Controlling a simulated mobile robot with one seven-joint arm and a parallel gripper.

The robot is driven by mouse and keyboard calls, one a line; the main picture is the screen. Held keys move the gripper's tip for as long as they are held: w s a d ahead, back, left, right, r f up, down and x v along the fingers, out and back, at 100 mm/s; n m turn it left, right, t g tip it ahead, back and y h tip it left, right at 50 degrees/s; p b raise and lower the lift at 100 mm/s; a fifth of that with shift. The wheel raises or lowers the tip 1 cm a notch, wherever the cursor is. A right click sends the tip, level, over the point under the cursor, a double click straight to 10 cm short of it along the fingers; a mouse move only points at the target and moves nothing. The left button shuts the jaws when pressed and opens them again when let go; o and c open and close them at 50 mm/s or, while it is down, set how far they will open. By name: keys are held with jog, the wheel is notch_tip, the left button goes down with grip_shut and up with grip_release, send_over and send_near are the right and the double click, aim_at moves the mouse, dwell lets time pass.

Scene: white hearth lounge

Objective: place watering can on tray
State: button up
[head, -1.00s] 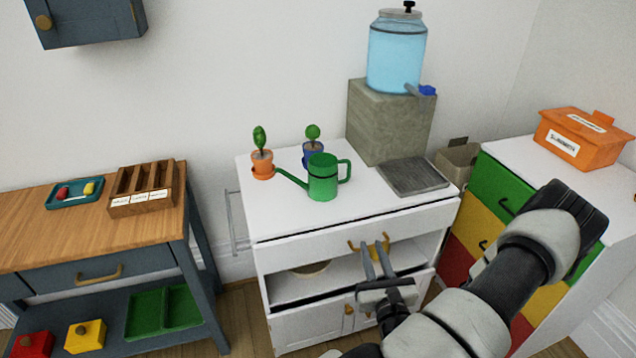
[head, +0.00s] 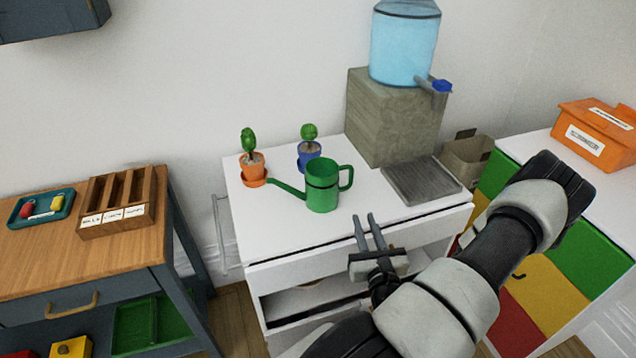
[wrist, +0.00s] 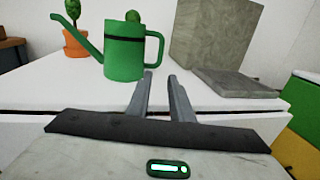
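The green watering can (head: 322,190) stands upright on the white cabinet top (head: 270,235), spout to the left and handle to the right. In the wrist view the can (wrist: 122,58) stands just beyond my fingers and slightly left. My gripper (head: 364,216) is open and empty at the cabinet's front edge, apart from the can; its two fingers also show in the wrist view (wrist: 160,76). A flat grey ribbed tray (head: 420,182) lies right of the can, below the dispenser tap. A green tray (head: 150,325) is on the left bench's lower shelf, and a small teal tray (head: 62,216) is on its top.
An orange potted plant (head: 252,170) and a blue potted plant (head: 309,153) stand behind the can. A stone block (head: 395,120) bears the water dispenser (head: 403,45). A cardboard box (head: 467,157) and coloured drawers (head: 590,225) are at right. The cabinet's front strip is clear.

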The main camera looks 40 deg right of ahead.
aim_at(351, 183)
jog(key=b+x, duration=0.1)
jog(key=x, duration=1.5)
jog(key=shift+w, duration=0.2)
grip_shut()
dwell(0.8)
